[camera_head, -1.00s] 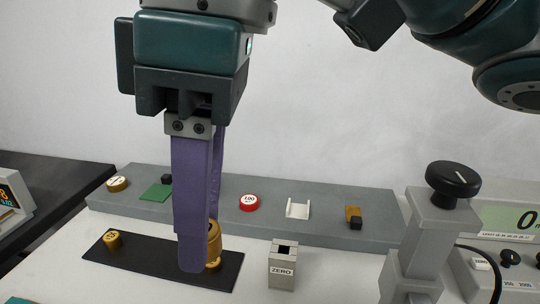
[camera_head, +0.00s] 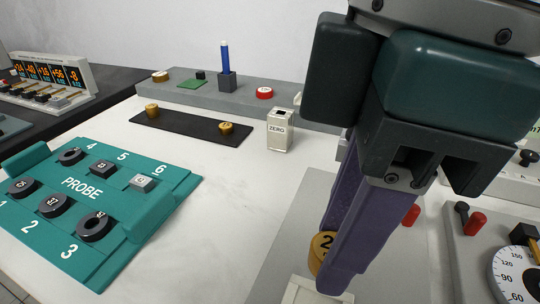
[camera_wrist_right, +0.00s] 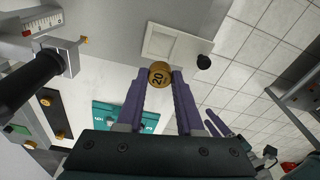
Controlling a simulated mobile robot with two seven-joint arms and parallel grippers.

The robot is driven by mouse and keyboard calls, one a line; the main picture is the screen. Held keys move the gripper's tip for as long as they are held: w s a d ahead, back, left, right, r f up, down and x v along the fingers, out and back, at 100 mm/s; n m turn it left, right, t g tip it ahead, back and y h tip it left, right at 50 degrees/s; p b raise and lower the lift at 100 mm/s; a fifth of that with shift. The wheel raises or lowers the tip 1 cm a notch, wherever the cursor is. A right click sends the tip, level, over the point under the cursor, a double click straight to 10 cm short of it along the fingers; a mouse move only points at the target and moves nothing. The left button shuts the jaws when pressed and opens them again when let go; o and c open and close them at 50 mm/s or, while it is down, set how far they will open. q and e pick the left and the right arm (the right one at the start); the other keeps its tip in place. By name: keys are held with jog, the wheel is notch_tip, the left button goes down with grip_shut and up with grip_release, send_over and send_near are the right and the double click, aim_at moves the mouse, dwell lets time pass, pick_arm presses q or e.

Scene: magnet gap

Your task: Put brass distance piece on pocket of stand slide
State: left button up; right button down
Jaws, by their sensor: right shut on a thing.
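My right gripper (camera_head: 334,268) is shut on a brass distance piece (camera_head: 321,250), held between its purple fingers. The right wrist view shows the number 20 on the piece (camera_wrist_right: 159,75). The right wrist view shows this square pocketed part (camera_wrist_right: 164,44) just beyond the fingertips. I cannot tell whether the piece touches it. Small purple fingers, apparently my left gripper (camera_wrist_right: 218,122), show in the right wrist view.
Two brass pieces stand on a black mat (camera_head: 183,128). A ZERO block (camera_head: 280,130) stands right of it. A teal PROBE tray (camera_head: 120,200) with dark rings lies at the left. Red-capped parts (camera_head: 476,222) and a dial (camera_head: 520,275) are at the right. White table between is clear.

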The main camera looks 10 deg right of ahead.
jog(key=b, duration=0.1)
send_over(322, 301)
jog(key=s+a, duration=0.1)
notch_tip(322, 301, down, 5)
jog(key=shift+s+f, duration=0.1)
jog(key=shift+s, duration=0.05)
notch_tip(322, 301, down, 4)
jog(key=shift+r+b, duration=0.15)
jog(key=shift+b, duration=0.65)
jog(key=shift+f, duration=0.2)
jog(key=shift+f, duration=0.1)
jog(key=c, duration=0.5)
grip_release()
jog(key=shift+c, duration=0.2)
